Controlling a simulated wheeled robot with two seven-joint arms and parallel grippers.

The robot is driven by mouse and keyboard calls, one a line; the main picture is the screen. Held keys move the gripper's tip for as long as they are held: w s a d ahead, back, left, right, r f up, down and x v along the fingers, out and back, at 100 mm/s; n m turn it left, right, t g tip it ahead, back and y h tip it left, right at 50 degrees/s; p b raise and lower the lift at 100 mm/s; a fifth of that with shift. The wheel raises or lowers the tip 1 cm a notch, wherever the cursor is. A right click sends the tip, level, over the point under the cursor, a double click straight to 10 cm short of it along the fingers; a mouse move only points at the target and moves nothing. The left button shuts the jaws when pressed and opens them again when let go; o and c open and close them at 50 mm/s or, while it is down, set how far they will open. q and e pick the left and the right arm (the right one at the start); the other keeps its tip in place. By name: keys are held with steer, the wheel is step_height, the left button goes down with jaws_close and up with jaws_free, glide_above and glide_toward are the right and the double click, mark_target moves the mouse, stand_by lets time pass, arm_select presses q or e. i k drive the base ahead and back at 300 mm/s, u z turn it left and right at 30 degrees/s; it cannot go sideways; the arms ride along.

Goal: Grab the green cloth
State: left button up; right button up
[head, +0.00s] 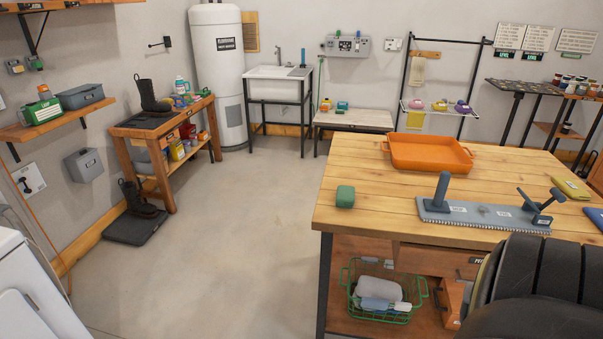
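A small dark green block-shaped item (345,196) lies on the left part of the wooden workbench top (400,213). It may be the green cloth, folded, but I cannot tell its material. A flat yellow-green item (570,188) lies at the right side of the same bench. Neither of my grippers shows in the head view.
An orange tray (430,156) stands at the bench's back. A grey plate with upright posts (484,213) lies near its front edge. A green wire basket (380,304) sits underneath. Dark ridged rounded shapes (535,270) cover the lower right. Floor (235,240) left of the bench is clear.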

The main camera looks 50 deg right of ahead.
mark_target(345, 198)
steer(key=z, duration=0.55)
steer(key=i, duration=1.25)
steer(key=z, duration=0.95)
